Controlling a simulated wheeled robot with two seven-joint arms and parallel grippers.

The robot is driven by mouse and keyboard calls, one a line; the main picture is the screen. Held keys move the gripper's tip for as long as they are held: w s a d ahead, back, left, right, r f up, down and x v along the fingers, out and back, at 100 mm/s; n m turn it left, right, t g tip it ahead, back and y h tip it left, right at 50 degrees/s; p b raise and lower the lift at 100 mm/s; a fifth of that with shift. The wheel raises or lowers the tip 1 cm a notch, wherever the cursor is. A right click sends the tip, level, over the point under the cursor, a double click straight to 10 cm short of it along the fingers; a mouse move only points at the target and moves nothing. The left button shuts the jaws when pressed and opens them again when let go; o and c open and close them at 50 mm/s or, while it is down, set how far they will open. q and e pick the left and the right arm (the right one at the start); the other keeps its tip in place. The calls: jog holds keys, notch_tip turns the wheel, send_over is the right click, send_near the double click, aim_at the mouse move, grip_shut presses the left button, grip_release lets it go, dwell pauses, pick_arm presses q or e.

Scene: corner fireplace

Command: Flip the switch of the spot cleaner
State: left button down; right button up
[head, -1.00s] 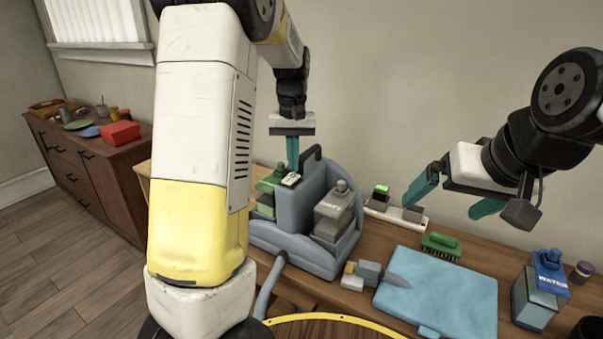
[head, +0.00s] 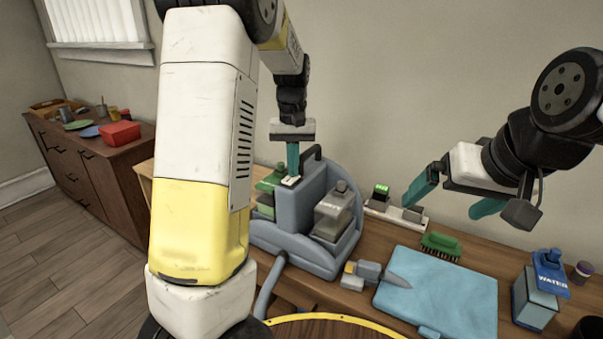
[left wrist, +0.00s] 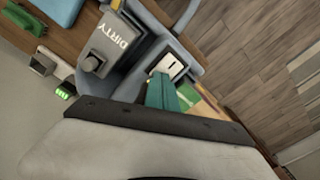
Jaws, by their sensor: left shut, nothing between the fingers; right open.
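The spot cleaner (head: 290,243) is a blue-grey machine on the wooden table, with a clear dirty-water tank at its right and a green-topped tank at its left. Its switch (head: 290,181) is a small pale plate on top, left of the handle; it shows more clearly in the left wrist view (left wrist: 171,66), with a dark slot. My left gripper (head: 293,172) is shut and empty, pointing down with its teal fingertips at the switch plate. In the left wrist view the fingertips (left wrist: 162,82) overlap the plate's edge; contact cannot be told. My right gripper (head: 455,195) is open and empty above the table.
A blue board (head: 440,290), a green brush (head: 441,245) and a power strip (head: 396,212) with a lit green block lie right of the machine. A water bottle (head: 538,290) stands further right. My left arm hides part of the table.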

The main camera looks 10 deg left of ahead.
pick_arm(q)
jog(key=shift+f, duration=0.2)
jog(key=shift+r, duration=3.55)
jog(key=s+d+r+m+t+h, duration=0.1)
jog(key=s+t, duration=0.2)
jog(key=s, duration=0.9)
jog(key=s+d+r+m+t+h, duration=0.1)
jog(key=s+r+t, duration=0.1)
jog(key=s, duration=1)
jog(key=shift+s+m+t, duration=0.15)
jog(key=shift+m+t, duration=0.15)
jog(key=shift+t, duration=0.3)
